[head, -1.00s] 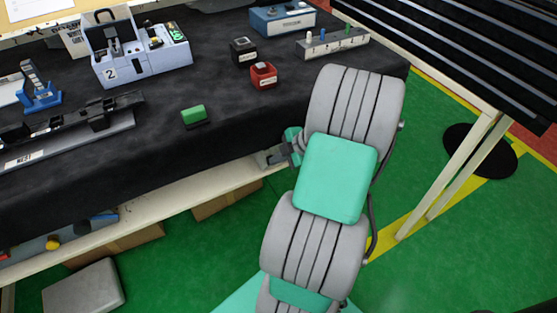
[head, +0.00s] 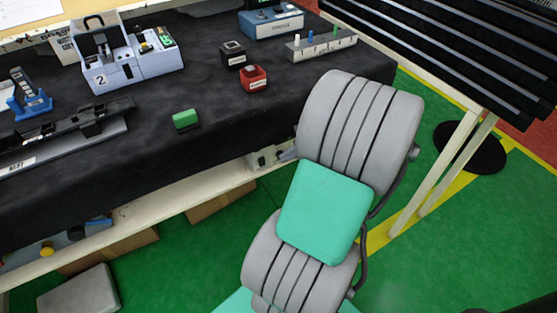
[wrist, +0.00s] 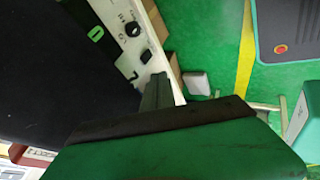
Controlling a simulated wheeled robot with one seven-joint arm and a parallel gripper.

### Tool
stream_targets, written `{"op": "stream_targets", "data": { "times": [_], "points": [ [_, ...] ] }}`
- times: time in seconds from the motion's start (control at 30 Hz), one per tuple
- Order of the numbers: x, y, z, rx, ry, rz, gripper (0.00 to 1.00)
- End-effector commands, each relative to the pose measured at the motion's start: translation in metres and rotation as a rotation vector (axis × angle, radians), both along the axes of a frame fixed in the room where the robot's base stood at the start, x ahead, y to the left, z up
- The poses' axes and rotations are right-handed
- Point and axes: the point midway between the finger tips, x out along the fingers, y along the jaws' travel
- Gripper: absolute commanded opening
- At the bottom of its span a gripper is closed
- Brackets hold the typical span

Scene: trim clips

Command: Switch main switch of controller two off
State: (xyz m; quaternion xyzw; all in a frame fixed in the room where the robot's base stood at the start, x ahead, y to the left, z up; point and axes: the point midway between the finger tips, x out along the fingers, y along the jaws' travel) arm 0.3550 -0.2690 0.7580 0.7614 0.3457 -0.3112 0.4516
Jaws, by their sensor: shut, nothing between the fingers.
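A pale blue-grey box marked 2 (head: 103,80) stands at the back left of the black-covered table, with a handle on top and a dark rocker-like part on its front. In the wrist view a pale panel (wrist: 116,18) carries a black knob, a green 0 on a dark plate, and a partly hidden digit. I cannot tell whether this panel is part of the box. My gripper (wrist: 157,92) is shut and empty, its narrow fingers just beside the panel's lower end. In the head view my arm hides most of it near the table's front edge.
A green block (head: 186,119), a red box (head: 254,79) and a black box (head: 233,54) sit on the table. A blue unit (head: 270,24) stands behind. A black slatted rack is at right.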

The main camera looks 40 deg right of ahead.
Motion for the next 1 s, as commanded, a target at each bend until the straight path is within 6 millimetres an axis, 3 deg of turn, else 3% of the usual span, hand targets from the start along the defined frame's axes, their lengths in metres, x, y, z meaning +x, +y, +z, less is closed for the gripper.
{"op": "stream_targets", "data": {
  "times": [0.13, 0.57, 1.0],
  "points": [
    [-0.009, -0.005, 0.014, 0.000, 0.001, -0.002, 0.00],
    [-0.011, -0.006, 0.019, 0.009, 0.023, -0.005, 0.00],
    [-0.015, -0.007, 0.003, 0.013, 0.078, -0.010, 0.00]
  ]
}}
